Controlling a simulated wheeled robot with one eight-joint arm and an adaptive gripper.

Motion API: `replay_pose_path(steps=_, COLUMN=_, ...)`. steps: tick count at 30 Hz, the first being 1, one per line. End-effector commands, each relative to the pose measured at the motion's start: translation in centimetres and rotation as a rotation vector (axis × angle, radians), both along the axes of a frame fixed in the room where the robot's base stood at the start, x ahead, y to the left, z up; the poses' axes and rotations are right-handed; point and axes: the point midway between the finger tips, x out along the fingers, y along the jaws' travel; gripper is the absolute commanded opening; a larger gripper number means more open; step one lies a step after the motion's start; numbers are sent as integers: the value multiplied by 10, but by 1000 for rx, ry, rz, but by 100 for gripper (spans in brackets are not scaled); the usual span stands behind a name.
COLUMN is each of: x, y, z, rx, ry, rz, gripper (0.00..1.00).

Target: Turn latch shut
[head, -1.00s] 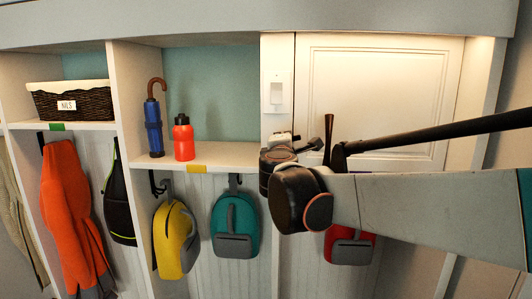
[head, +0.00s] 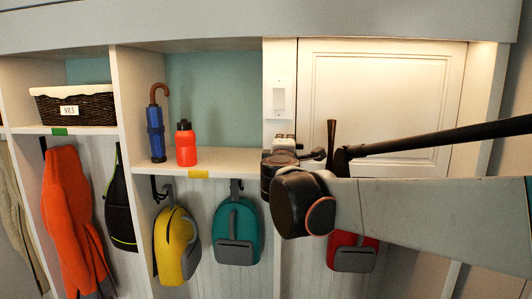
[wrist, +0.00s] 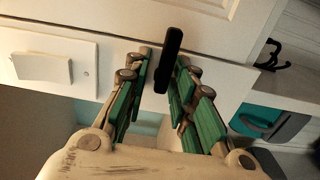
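The latch (wrist: 170,58) is a black bar in the wrist view. It lies across the seam between the white door (wrist: 150,12) and the pale frame strip beside it. My gripper (wrist: 165,58) has its two green-padded fingers on either side of the bar, with the bar between the tips. A gap shows on the left side; on the right I cannot tell whether the finger touches. In the head view the door (head: 380,95) is at the upper right, and my arm's end covers its lower left corner. I cannot make out the latch there.
A switch plate (head: 279,100) is on the post left of the door. The shelf (head: 225,160) holds an orange bottle (head: 186,147) and a blue umbrella (head: 156,130). Yellow (head: 176,245), teal (head: 236,232) and red (head: 353,255) backpacks hang below. Black hooks (wrist: 270,55) show at right in the wrist view.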

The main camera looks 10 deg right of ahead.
Motion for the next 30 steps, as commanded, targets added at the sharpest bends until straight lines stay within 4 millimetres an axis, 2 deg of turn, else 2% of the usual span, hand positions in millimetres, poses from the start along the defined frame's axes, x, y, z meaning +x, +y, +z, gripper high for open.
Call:
replay_pose_path(steps=1, x=-9, y=4, z=0, rx=1, ry=0, rz=9, gripper=32)
replay_pose_path(steps=10, x=-11, y=4, z=-2, rx=2, ry=0, rz=7, gripper=32)
replay_pose_path(steps=14, x=-19, y=7, z=-2, rx=2, ry=0, rz=7, gripper=32)
replay_pose_path(steps=30, x=-101, y=34, z=-2, rx=2, ry=0, rz=2, gripper=32)
